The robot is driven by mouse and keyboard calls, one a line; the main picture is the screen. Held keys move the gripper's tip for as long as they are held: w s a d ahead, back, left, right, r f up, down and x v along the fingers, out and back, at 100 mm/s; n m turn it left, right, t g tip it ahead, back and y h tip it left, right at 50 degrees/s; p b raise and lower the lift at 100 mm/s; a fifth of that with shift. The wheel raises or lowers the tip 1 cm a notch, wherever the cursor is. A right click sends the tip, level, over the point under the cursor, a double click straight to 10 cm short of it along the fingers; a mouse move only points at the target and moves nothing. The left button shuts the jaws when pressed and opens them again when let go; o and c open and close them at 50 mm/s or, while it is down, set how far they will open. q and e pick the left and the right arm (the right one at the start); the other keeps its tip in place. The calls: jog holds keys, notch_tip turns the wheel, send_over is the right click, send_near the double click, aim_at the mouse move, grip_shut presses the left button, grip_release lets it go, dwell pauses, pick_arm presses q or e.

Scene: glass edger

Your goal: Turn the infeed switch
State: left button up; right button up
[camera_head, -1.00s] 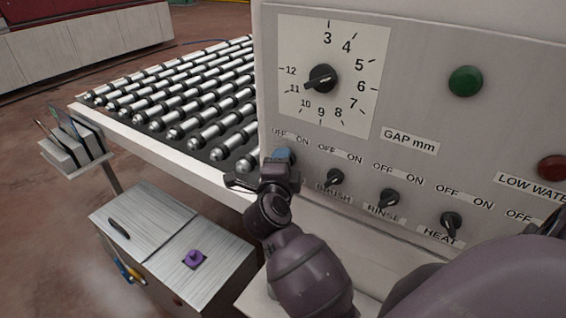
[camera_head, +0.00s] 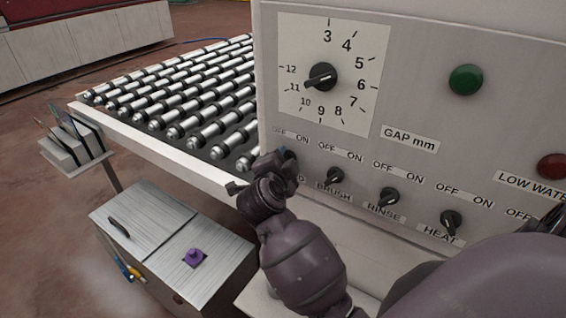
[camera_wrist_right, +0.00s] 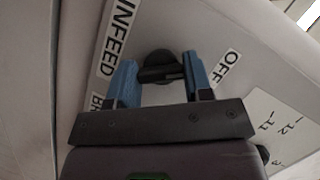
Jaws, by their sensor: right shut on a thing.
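The infeed switch is a black knob (camera_wrist_right: 160,68) on the grey panel, between the INFEED label (camera_wrist_right: 118,38) and an OFF label (camera_wrist_right: 226,66) in the right wrist view. My right gripper (camera_wrist_right: 162,78) has its two blue fingers on either side of this knob and is shut on it. In the head view my right gripper (camera_head: 286,160) is at the leftmost switch position and hides the knob. The OFF and ON lettering (camera_head: 291,137) shows just above it. My left gripper is not in view.
The brush (camera_head: 335,177), rinse (camera_head: 389,197) and heat (camera_head: 451,221) switches sit in a row to the right. Above are the gap dial (camera_head: 322,77), a green button (camera_head: 466,80) and a red button (camera_head: 552,167). The roller conveyor (camera_head: 170,186) is at left, above a cabinet (camera_head: 150,222).

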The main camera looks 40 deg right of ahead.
jog(key=o, duration=0.9)
jog(key=b+v, duration=0.1)
jog(key=v, duration=0.9)
jog(key=shift+s+a+r, duration=0.1)
jog(key=shift+s+a, duration=0.15)
jog(key=shift+a, duration=0.1)
